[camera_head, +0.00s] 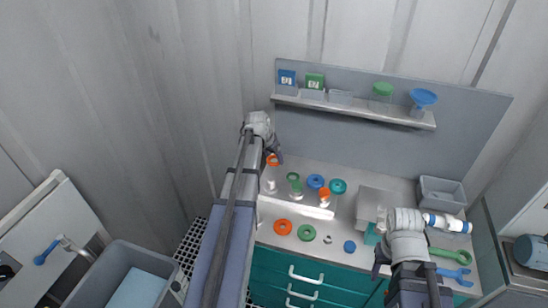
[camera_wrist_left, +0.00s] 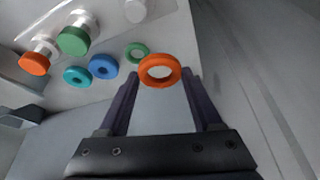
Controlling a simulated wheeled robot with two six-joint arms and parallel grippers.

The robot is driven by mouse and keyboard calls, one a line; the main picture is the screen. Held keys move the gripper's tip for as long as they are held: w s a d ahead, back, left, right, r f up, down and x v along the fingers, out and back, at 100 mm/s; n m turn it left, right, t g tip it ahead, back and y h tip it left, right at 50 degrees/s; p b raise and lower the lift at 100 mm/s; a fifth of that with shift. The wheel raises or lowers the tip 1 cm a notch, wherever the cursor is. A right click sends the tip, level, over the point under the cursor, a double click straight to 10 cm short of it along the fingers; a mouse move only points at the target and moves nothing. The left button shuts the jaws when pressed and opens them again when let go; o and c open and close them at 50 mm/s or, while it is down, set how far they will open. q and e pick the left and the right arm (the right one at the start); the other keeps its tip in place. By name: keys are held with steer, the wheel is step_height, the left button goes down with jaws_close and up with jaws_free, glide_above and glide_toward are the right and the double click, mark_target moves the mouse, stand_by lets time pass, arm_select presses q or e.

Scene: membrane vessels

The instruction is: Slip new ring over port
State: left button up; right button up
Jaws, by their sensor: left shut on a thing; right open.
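My left gripper (camera_head: 273,156) is shut on an orange ring (camera_wrist_left: 160,71), held flat between its fingertips. In the head view the orange ring (camera_head: 273,160) is above the left part of the pale tray (camera_head: 290,207). A clear vessel (camera_head: 269,183) stands just below it; I cannot tell whether they touch. The left wrist view shows a white port (camera_wrist_left: 135,10) beyond the ring, apart from it. Green-capped (camera_wrist_left: 75,40) and orange-capped (camera_wrist_left: 34,63) vessels stand farther left there. My right gripper (camera_head: 378,266) is open at the counter's front right, its fingertips partly hidden.
A grey box (camera_head: 373,202), grey bin (camera_head: 442,194) and green wrench (camera_head: 452,256) are right. A shelf (camera_head: 350,108) is behind.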

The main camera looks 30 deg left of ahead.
arm_select(q)
step_height(320, 180, up, 3)
steer(key=p, duration=0.2)
glide_above(270, 182)
steer(key=shift+w+a, duration=0.1)
steer(key=shift+f, duration=0.15)
steer(key=shift+f, duration=0.1)
steer(key=shift+f+b, duration=4.9)
steer(key=shift+b, duration=0.15)
steer(key=shift+f, duration=0.15)
steer(key=o, duration=1.4)
